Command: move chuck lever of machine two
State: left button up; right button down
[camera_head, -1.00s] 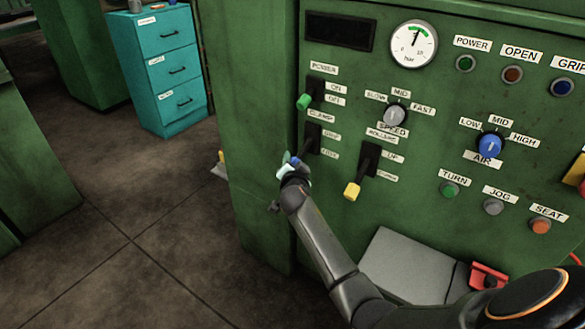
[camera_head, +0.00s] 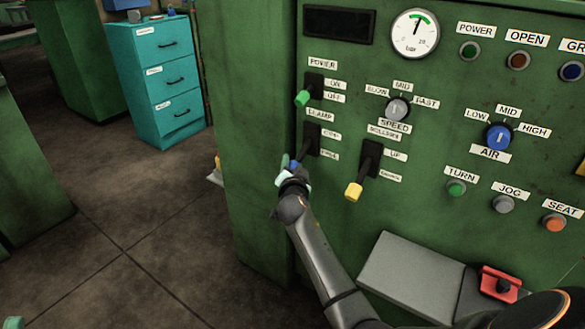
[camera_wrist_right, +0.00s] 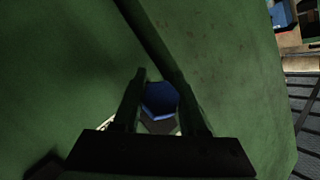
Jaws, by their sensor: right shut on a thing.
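The green machine panel (camera_head: 440,208) carries a lever labelled CLAMP (camera_head: 303,150) with a blue knob (camera_head: 293,164). The lever leans down and out from its dark plate, its knob level with the lower of its two position labels. My right gripper (camera_head: 287,172) is shut on the blue knob from below and in front, partly hiding it. In the right wrist view the blue knob (camera_wrist_right: 159,98) sits between the two dark fingers. No label reading chuck is legible.
Close by are the POWER lever with a green knob (camera_head: 302,98) above and the ROLLERS lever with a yellow knob (camera_head: 354,191) at right. A grey sloped box (camera_head: 410,275) and a red switch (camera_head: 500,284) lie below. A teal drawer cabinet (camera_head: 163,85) stands behind open floor.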

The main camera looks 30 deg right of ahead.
pick_arm(q)
jog(key=shift+f, duration=0.1)
pick_arm(e)
jog(key=shift+d, duration=0.1)
dwell(0.3)
jog(key=shift+c, duration=2.3)
grip_release()
